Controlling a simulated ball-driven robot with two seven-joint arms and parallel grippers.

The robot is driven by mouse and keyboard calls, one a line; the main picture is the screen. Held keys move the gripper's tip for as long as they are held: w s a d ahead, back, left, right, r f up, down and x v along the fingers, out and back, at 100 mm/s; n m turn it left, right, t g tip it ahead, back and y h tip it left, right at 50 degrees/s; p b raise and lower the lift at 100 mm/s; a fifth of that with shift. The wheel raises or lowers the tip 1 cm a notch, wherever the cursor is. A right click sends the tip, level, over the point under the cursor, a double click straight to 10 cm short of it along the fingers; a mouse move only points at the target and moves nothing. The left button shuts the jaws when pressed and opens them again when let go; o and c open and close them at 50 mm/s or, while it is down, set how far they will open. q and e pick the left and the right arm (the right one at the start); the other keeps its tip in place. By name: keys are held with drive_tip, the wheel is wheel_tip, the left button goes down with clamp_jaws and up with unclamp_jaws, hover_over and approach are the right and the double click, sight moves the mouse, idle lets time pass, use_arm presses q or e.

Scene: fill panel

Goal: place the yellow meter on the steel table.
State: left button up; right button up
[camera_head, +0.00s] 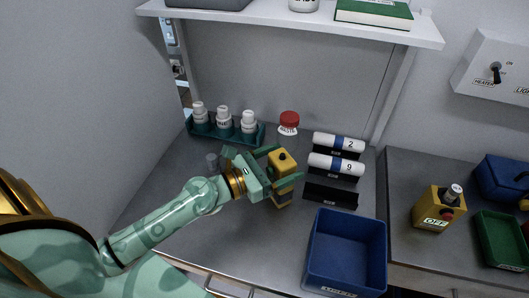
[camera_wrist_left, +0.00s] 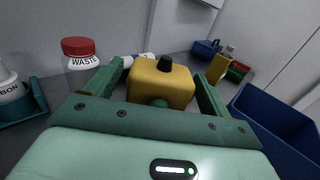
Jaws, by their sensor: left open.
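A yellow meter (camera_head: 282,162) with a black knob on top is at the middle of the steel table (camera_head: 240,235). My left gripper (camera_head: 279,168) is open, with one finger on either side of the meter. In the left wrist view the yellow meter (camera_wrist_left: 161,82) sits between the two green fingers of my left gripper (camera_wrist_left: 158,84). The meter looks upright; its lower part is partly hidden, and I cannot tell for sure whether its base touches the table. My right gripper is not in view.
A blue bin (camera_head: 345,250) stands front right of the meter. Black holders with white rolls (camera_head: 336,165) lie right of it. A green rack of bottles (camera_head: 224,130) and a red-lidded waste jar (camera_head: 289,122) stand behind.

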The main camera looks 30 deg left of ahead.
use_arm(q)
drive_tip(key=b+v, duration=0.3)
drive_tip(key=v, duration=0.8)
drive_tip(key=shift+s+a, duration=0.25)
drive_tip(key=shift+s, duration=0.1)
drive_tip(key=shift+s+f, duration=0.1)
